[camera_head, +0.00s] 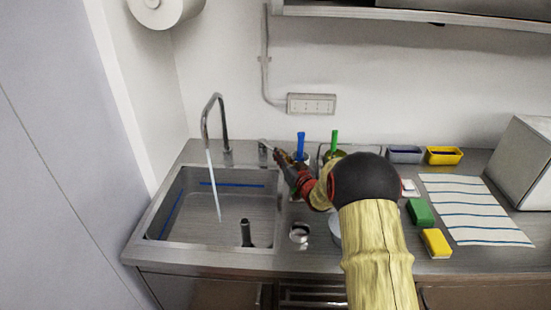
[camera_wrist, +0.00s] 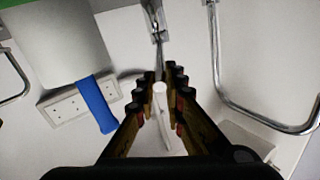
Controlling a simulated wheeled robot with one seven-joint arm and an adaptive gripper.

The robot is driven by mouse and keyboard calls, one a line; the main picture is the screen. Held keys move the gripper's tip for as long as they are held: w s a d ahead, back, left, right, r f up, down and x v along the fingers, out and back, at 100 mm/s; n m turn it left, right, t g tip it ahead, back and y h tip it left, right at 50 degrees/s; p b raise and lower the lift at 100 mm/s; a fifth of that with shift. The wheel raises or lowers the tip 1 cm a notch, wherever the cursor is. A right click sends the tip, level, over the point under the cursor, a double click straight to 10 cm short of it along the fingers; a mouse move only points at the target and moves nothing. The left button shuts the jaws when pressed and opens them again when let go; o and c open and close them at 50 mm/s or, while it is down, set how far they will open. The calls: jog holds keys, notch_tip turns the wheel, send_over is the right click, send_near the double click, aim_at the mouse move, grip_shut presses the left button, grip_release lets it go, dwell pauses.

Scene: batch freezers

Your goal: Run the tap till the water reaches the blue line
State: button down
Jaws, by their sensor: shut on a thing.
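My gripper (camera_head: 279,155) is at the tap lever (camera_head: 265,144), right of the spout. In the wrist view my gripper (camera_wrist: 160,92) is shut on the lever (camera_wrist: 158,40), whose pale end shows between the fingers.
A dark upright pipe (camera_head: 246,233) stands in the sink. Right of my gripper are blue-handled (camera_head: 301,146) and green-handled (camera_head: 334,140) tools, green (camera_head: 420,212) and yellow (camera_head: 436,242) sponges, and a striped cloth (camera_head: 475,208). A round metal piece (camera_head: 299,234) lies by the sink's right rim.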

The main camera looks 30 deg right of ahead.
jog(key=shift+d+n+y, duration=0.3)
jog(key=shift+d+y, duration=0.1)
jog(key=shift+d, duration=0.1)
jog(key=c, duration=1.8)
grip_release()
jog(key=shift+c, duration=0.2)
notch_tip(320, 180, up, 10)
